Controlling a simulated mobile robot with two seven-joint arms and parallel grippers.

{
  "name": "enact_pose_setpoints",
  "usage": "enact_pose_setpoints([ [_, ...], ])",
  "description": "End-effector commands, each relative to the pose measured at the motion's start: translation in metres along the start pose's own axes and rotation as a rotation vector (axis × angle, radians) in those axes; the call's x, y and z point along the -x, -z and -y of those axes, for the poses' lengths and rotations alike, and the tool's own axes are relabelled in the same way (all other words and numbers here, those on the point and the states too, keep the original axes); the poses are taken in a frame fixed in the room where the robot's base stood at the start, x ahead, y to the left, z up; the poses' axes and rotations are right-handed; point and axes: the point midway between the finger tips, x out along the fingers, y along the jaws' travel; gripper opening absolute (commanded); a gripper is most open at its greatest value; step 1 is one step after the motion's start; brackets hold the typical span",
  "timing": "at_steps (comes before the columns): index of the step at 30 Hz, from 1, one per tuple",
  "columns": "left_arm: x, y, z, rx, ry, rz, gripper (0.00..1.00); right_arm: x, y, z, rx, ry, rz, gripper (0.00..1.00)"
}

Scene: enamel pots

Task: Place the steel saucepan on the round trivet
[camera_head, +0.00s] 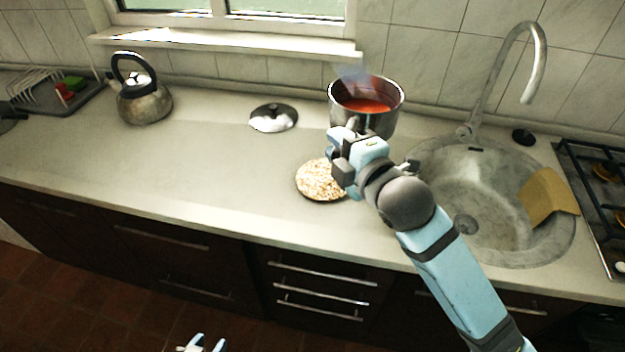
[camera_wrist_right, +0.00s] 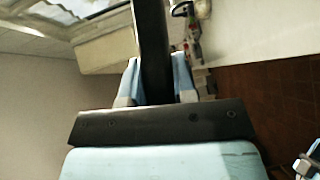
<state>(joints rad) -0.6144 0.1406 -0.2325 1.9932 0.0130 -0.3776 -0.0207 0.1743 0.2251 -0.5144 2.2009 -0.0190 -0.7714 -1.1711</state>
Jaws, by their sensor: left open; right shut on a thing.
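The steel saucepan (camera_head: 366,118) holds red contents, with a faint haze above it, and is upright behind the round trivet. My right gripper (camera_head: 346,134) is at the front of the pan, shut on its handle. In the right wrist view the dark handle (camera_wrist_right: 152,45) runs between the two fingers. The gripper hides part of the pan's lower front, and I cannot tell whether its base touches the counter. The round speckled trivet (camera_head: 318,181) lies on the counter, its right edge partly covered by my right gripper. My left gripper (camera_head: 204,345) is open and empty at the bottom edge, away from the counter.
A kettle (camera_head: 144,102) and dish rack (camera_head: 58,92) stand further left. The sink (camera_head: 480,205), with its tall tap (camera_head: 487,75) and tan cloth (camera_head: 547,197), is to the right. The counter left of the trivet is clear.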

Motion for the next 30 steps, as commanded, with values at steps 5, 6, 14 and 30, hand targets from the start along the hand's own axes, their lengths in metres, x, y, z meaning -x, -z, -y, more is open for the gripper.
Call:
enact_pose_setpoints([
  [5, -0.005, -0.006, -0.003, 0.003, -0.003, -0.001, 0.43, -0.01, 0.034, -0.018, 0.016, 0.002, -0.121, 0.0],
  [6, -0.005, -0.007, -0.003, 0.003, -0.004, -0.001, 0.43, -0.011, 0.039, -0.02, 0.018, 0.004, -0.14, 0.0],
  [14, -0.006, -0.009, -0.003, 0.003, -0.004, -0.001, 0.43, -0.014, 0.051, -0.006, 0.017, 0.017, -0.188, 0.0],
  [30, -0.009, -0.013, -0.001, 0.002, -0.002, 0.0, 0.43, -0.025, 0.038, 0.111, 0.017, 0.014, -0.187, 0.0],
])
